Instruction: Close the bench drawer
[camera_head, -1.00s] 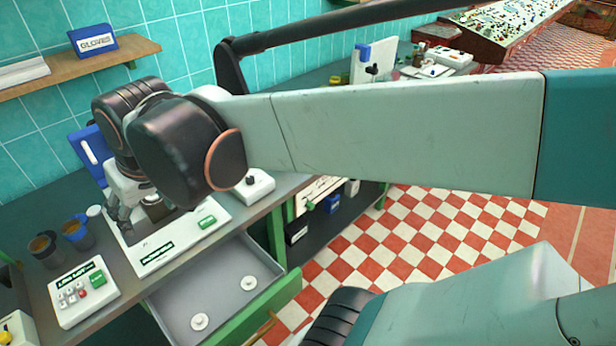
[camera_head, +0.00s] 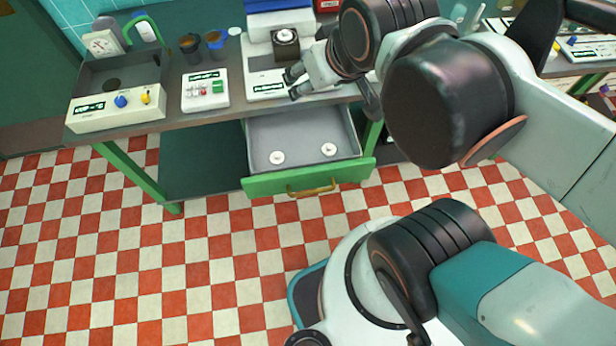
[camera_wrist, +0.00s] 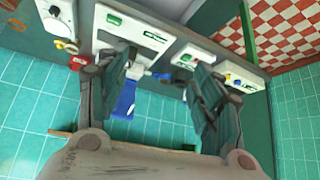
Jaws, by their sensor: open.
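The bench drawer (camera_head: 258,132) stands pulled open from the bench in the head view. It has a grey inside, a green front (camera_head: 345,173) and a brass handle (camera_head: 312,190). Two white round pieces lie in it, one at the left (camera_head: 277,157) and one at the right (camera_head: 328,149). My gripper (camera_head: 291,86) is above the bench top, behind and above the drawer, in front of a white device. It is open, with nothing between its fingers. In the wrist view my gripper (camera_wrist: 160,88) shows two spread dark fingers; I cannot make out the drawer there.
A dark cube with a white top (camera_head: 286,44) is behind my gripper. Red and white checked floor (camera_head: 130,260) is clear before the drawer.

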